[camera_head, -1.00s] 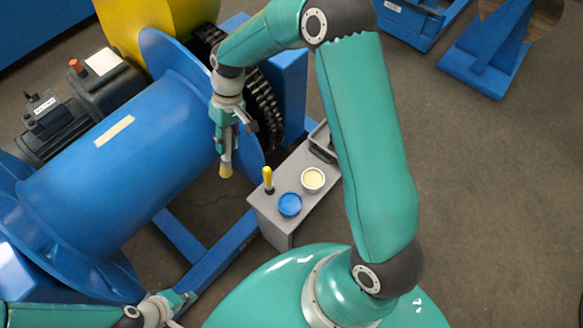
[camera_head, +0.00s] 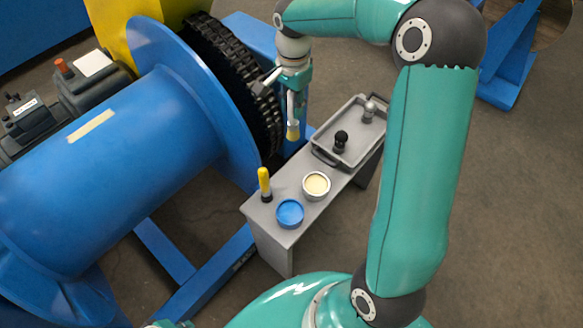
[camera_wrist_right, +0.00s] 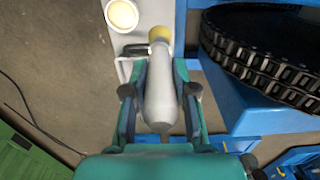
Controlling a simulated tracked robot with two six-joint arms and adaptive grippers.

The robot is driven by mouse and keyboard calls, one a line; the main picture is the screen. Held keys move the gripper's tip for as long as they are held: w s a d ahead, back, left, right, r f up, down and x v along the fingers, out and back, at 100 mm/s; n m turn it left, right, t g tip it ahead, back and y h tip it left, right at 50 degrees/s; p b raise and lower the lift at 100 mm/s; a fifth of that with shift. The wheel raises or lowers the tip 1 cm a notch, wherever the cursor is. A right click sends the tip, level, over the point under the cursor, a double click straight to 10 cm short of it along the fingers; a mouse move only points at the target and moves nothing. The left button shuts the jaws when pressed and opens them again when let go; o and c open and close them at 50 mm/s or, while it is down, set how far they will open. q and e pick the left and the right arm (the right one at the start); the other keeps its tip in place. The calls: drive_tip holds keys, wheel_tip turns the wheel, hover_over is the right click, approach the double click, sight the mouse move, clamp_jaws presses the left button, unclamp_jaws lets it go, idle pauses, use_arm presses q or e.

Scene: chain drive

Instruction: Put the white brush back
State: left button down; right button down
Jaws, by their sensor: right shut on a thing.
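My right gripper (camera_head: 292,92) is shut on the white brush (camera_head: 292,112), whose yellow-tan bristle end points down. It hangs above the far part of the grey bench, left of the grey tray (camera_head: 322,158) and beside the chain. In the right wrist view the brush's pale handle (camera_wrist_right: 160,92) lies between the fingers (camera_wrist_right: 158,85), its bristle end away from the gripper. Only a sliver of my left gripper (camera_head: 172,324) shows at the bottom edge of the head view; its fingers are hidden.
The grey bench (camera_head: 282,240) carries a yellow-handled tool (camera_head: 264,182), a blue pot (camera_head: 290,213) and a pot with cream contents (camera_head: 316,185). The tray holds a black-knobbed item (camera_head: 341,140) and a grey-knobbed one (camera_head: 369,110). The blue drum (camera_head: 130,165) and chain (camera_head: 240,70) stand left.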

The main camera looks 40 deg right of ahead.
sight(292, 125)
wheel_tip(292, 125, down, 19)
idle(0.5)
drive_tip(key=c, duration=0.9)
unclamp_jaws()
wheel_tip(292, 125, up, 12)
drive_tip(key=shift+r, duration=0.1)
